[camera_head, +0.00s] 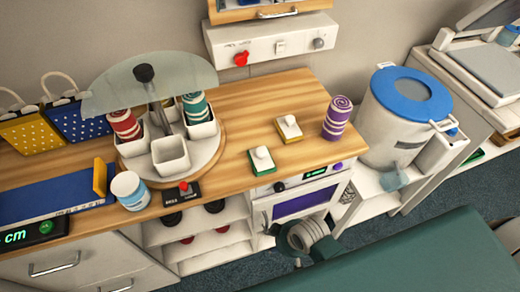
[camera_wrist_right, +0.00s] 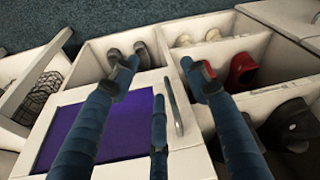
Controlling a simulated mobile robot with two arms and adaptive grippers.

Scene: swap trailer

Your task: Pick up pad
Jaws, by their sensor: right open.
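Two small white blocks with knobs on top, which may be the pads, sit on the wooden counter in the head view. One has a yellow base (camera_head: 289,130), and the other, nearer the front edge, has a green base (camera_head: 262,161). Neither shows in the right wrist view. My right gripper (camera_wrist_right: 160,75) is open and empty in the right wrist view. Its two dark blue fingers are spread above a white cabinet front with a purple window (camera_wrist_right: 125,130). Both blocks are clear of any gripper. My left gripper is not in view.
The counter (camera_head: 240,123) also holds a round caddy (camera_head: 190,160) with rolls and a glass shield, a purple roll (camera_head: 338,117) and a white jar (camera_head: 130,190). A blue-lidded tank (camera_head: 405,110) stands right. A green padded surface (camera_head: 430,262) fills the lower right.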

